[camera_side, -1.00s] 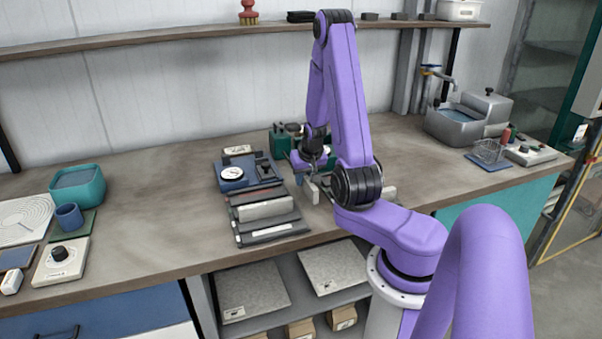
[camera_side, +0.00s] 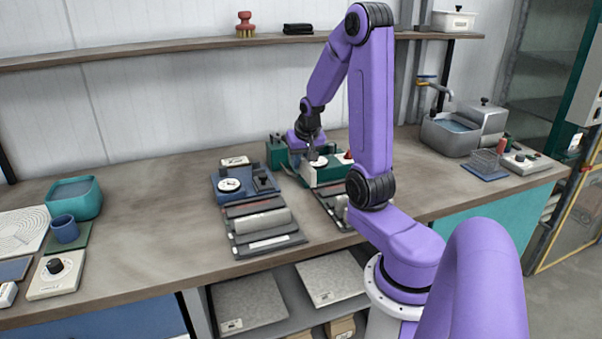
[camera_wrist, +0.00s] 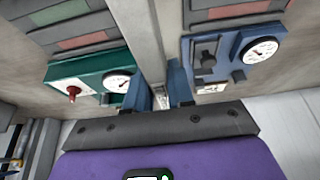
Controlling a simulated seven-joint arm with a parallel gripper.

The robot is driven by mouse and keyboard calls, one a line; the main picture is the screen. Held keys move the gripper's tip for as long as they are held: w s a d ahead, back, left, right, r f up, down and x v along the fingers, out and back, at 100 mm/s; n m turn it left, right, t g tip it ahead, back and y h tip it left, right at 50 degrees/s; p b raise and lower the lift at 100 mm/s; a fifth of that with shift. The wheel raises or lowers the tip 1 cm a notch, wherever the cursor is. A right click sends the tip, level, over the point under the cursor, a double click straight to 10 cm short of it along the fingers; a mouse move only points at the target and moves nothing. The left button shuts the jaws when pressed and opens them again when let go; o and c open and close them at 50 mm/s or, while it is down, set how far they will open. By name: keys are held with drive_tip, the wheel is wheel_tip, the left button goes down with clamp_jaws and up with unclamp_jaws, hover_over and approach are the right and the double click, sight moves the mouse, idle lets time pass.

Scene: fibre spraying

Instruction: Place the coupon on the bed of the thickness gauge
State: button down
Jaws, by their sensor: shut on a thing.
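My gripper (camera_wrist: 158,88) has its blue fingers shut on a long, flat grey strip, which I take to be the coupon (camera_wrist: 143,32). It runs from between the fingers to the top edge of the wrist view. In the side view my gripper (camera_side: 312,156) is over the back of the bench, close to a green dial instrument (camera_side: 328,172); the coupon is hard to make out there. A blue dial instrument (camera_side: 222,197) stands to its left. In the wrist view the green one (camera_wrist: 88,84) is left of the fingers and the blue one (camera_wrist: 222,66) right. Which is the thickness gauge is unclear.
Dark racks (camera_side: 263,243) stand in front of the blue instrument, with another (camera_side: 335,210) in front of the green one. A teal basin (camera_side: 75,198) is far left and a grey sink (camera_side: 465,132) far right. Bare bench (camera_side: 150,220) lies left of the racks.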

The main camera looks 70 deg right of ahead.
wheel_tip(320, 180, up, 5)
drive_tip(key=shift+f, duration=0.1)
drive_tip(key=r, duration=0.5)
drive_tip(key=shift+w+d+r, duration=0.1)
drive_tip(key=shift+w+d, duration=0.1)
drive_tip(key=shift+w, duration=0.2)
drive_tip(key=w+d+r+n+y, duration=0.1)
drive_tip(key=w+d+r+n, duration=0.15)
drive_tip(key=w, duration=0.35)
drive_tip(key=n+y, duration=0.5)
drive_tip(key=n, duration=1.1)
hover_over(237, 178)
wheel_tip(237, 178, down, 3)
drive_tip(key=shift+m, duration=0.25)
wheel_tip(237, 178, down, 19)
drive_tip(key=shift+w+d, duration=0.1)
drive_tip(key=shift+d, duration=0.05)
drive_tip(key=shift+f, duration=0.1)
drive_tip(key=c, duration=1)
unclamp_jaws()
